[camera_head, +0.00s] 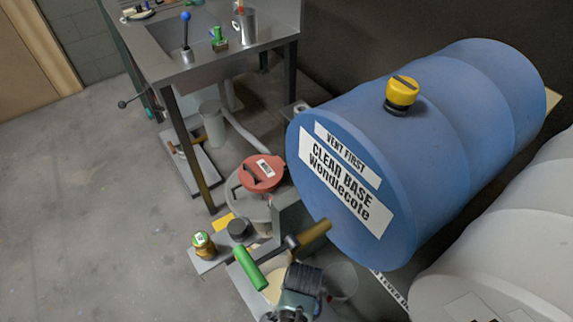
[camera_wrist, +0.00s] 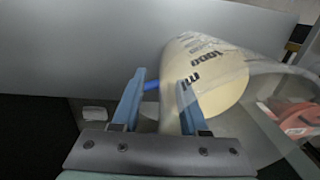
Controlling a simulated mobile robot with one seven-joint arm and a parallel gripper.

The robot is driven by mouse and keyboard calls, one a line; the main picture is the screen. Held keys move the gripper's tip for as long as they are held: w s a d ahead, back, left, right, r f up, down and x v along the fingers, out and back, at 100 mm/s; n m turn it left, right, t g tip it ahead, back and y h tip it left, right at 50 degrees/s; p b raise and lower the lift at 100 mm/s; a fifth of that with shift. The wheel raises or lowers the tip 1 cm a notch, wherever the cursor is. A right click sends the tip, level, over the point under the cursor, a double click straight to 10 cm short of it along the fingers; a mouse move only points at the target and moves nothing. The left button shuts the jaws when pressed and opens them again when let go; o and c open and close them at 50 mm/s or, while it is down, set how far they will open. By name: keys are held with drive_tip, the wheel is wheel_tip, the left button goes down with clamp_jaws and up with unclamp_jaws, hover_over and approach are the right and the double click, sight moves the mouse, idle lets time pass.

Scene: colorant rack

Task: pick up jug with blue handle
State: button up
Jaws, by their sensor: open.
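The jug (camera_wrist: 215,75), translucent with 1000 ml markings and a cream patch, fills the upper right of the wrist view, tilted in the picture. Its blue handle (camera_wrist: 152,86) shows as a short piece between the fingers of my gripper (camera_wrist: 158,88). The fingers are apart, one on either side of the handle, and I cannot tell if either touches it. The right finger overlaps the jug's wall. In the head view my gripper is low at the centre, where a clear vessel (camera_head: 342,280) and a cream surface (camera_head: 274,284) are partly hidden.
A large blue drum (camera_head: 440,140) and a white drum (camera_head: 500,270) crowd the right. A green-handled tool (camera_head: 248,267) lies close to my gripper. A red-lidded container (camera_head: 262,173) and a green-capped bottle (camera_head: 203,243) stand nearby. The floor at left is clear.

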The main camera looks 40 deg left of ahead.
drive_tip(key=shift+f, duration=0.1)
drive_tip(key=shift+c, duration=0.2)
clamp_jaws()
idle(1.1)
drive_tip(key=shift+w, duration=0.1)
